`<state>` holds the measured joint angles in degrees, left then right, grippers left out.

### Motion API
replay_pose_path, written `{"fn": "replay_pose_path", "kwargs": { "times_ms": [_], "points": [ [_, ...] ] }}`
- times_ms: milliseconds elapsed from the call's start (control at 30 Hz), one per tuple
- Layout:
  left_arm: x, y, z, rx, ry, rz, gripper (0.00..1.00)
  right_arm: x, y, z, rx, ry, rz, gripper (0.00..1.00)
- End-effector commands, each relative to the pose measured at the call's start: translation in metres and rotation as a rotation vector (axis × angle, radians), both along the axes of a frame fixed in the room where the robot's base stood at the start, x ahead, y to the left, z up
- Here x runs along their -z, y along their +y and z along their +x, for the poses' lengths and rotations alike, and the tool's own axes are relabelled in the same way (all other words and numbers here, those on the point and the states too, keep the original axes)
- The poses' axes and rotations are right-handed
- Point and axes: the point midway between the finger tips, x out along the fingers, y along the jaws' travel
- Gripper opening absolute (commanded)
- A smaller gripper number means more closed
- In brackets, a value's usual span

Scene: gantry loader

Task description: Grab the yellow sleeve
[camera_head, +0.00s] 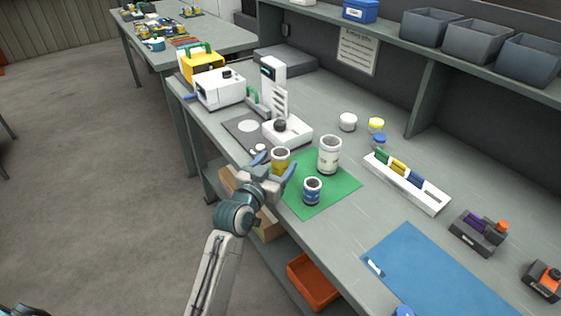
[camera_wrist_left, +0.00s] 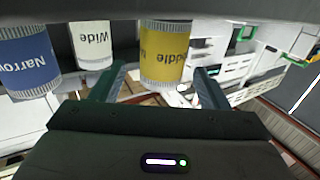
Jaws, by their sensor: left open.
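The yellow sleeve (camera_head: 280,161) stands upright at the left corner of the green mat (camera_head: 342,188). In the left wrist view the yellow sleeve (camera_wrist_left: 165,55) is ahead, between the finger lines, with partly readable lettering. My left gripper (camera_head: 274,165) is open, its fingers on either side of the yellow sleeve. I cannot tell whether they touch it. A wide white sleeve (camera_head: 329,155) and a narrow blue sleeve (camera_head: 312,191) stand on the mat to the right; the left wrist view also shows the white one (camera_wrist_left: 91,46) and the blue one (camera_wrist_left: 28,62). My right gripper is out of view.
A white device with an upright post (camera_head: 287,131) stands behind the mat. A white rack (camera_head: 406,182) with coloured pieces lies to the right, near small lidded jars (camera_head: 348,121). A blue mat (camera_head: 440,275) lies front right. An orange bin (camera_head: 313,282) is below the bench.

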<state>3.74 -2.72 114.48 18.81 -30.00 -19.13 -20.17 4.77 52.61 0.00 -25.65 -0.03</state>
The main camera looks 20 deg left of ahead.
Motion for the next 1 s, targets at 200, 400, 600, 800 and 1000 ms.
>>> {"fn": "replay_pose_path", "kwargs": {
  "times_ms": [200,400,600,800,1000],
  "points": [
    [-0.002,-0.003,0.028,-0.001,0.001,0.000,0.69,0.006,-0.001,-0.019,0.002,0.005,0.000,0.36],
    [-0.001,-0.003,0.032,-0.001,0.000,0.001,0.69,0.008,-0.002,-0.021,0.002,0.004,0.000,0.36],
    [-0.001,-0.003,0.032,-0.001,0.000,0.001,0.49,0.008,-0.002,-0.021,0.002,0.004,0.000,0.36],
    [-0.001,-0.003,0.032,-0.001,0.000,0.001,0.10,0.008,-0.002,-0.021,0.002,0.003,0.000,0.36],
    [-0.002,-0.003,0.032,-0.001,-0.002,0.001,0.10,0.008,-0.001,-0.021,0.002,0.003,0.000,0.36]
  ]
}}
